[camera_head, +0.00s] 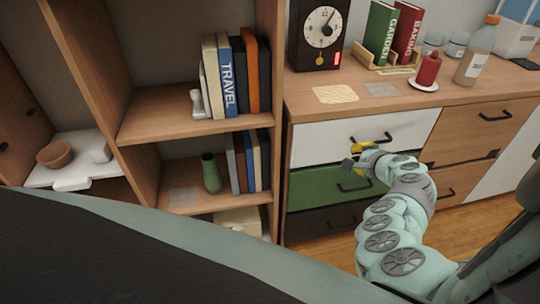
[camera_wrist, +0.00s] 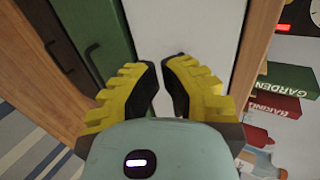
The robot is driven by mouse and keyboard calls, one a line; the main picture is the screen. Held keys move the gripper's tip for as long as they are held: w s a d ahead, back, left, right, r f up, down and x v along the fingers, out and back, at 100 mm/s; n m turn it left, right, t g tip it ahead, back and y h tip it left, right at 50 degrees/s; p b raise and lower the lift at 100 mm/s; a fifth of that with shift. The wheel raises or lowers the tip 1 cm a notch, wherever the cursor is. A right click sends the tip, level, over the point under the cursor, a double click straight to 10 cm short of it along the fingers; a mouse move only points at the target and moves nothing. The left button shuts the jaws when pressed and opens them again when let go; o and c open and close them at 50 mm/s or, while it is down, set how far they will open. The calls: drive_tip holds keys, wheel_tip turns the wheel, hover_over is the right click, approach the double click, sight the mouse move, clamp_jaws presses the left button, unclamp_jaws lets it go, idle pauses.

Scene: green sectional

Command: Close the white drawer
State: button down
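The white drawer (camera_head: 318,144) is in the top left of the wooden dresser in the head view, with a black bar handle (camera_head: 372,139). How far it stands out is hard to tell. My gripper (camera_head: 354,160) has yellow fingers and is in front of the drawer's lower part, below the handle. In the wrist view the two fingers (camera_wrist: 161,70) are apart with nothing seen between them. They point at the white drawer front (camera_wrist: 198,30), close to its border with the green drawer. Contact cannot be told.
A green drawer (camera_head: 312,188) with a black handle is below the white one. A clock (camera_head: 322,28), books (camera_head: 390,35), a red bottle (camera_head: 428,70) and a clear bottle (camera_head: 476,52) stand on the dresser top. An open bookshelf (camera_head: 160,128) adjoins on the left.

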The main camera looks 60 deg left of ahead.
drive_tip(key=shift+p+v, duration=0.3)
drive_tip(key=shift+v, duration=2.6)
drive_tip(key=shift+s+a, duration=0.1)
